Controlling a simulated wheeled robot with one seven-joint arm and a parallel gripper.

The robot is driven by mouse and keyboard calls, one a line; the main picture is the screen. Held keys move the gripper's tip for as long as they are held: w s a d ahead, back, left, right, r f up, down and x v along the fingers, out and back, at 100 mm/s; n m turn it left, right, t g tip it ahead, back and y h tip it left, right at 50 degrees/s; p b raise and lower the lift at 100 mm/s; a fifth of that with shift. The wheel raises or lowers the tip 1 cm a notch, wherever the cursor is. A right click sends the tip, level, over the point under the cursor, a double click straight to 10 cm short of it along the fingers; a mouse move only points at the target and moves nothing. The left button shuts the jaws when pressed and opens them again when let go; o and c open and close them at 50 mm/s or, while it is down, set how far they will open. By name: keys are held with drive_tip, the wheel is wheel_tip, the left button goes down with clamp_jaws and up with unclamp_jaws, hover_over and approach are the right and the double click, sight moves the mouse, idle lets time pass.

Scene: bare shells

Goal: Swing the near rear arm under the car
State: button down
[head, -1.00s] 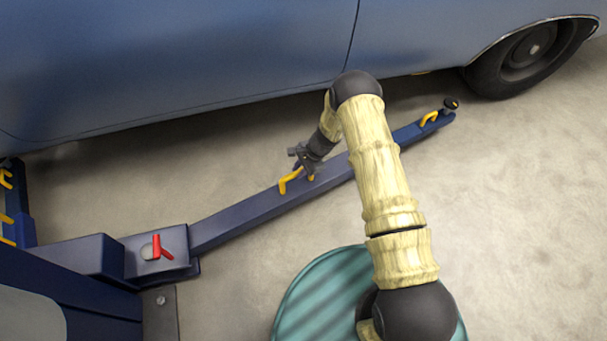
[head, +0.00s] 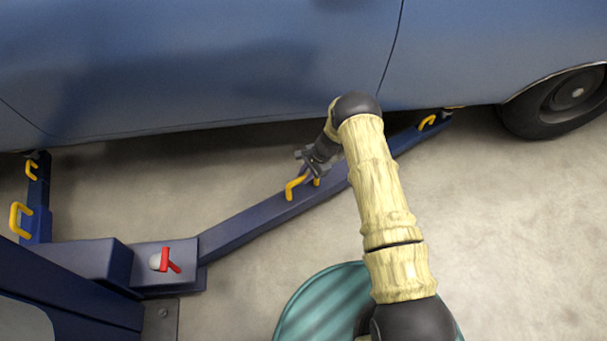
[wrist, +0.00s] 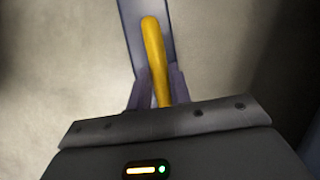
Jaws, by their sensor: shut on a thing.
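The near rear arm (head: 240,232) is a long blue beam running from the lift's post base at lower left up toward the car. Its far end reaches the car's lower edge near the wheel. The blue car (head: 230,70) fills the top of the head view. My gripper (head: 311,174) is shut on the yellow handle (head: 293,189) midway along the beam. In the wrist view the yellow handle (wrist: 155,60) rises between my fingers, with the blue beam (wrist: 133,20) behind it. The finger contact is partly hidden.
A red lever (head: 168,261) sits at the beam's pivot. Another yellow handle (head: 427,122) is near the beam's far end. A second blue arm (head: 38,195) with yellow handles stands at the left. A wheel (head: 560,100) is at upper right. Bare floor (head: 500,230) lies at right.

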drive_tip(key=c, duration=1.3)
unclamp_jaws()
drive_tip(key=shift+w+a, duration=0.5)
drive_tip(key=shift+d, duration=0.1)
drive_tip(key=shift+s+d, duration=0.1)
drive_tip(key=shift+d, duration=0.05)
drive_tip(key=shift+r, duration=0.1)
drive_tip(key=s+p+v, duration=0.1)
drive_tip(key=p+v, duration=0.5)
drive_tip(key=v, duration=1.1)
drive_tip(key=shift+w, duration=0.4)
drive_tip(key=shift+r, duration=0.1)
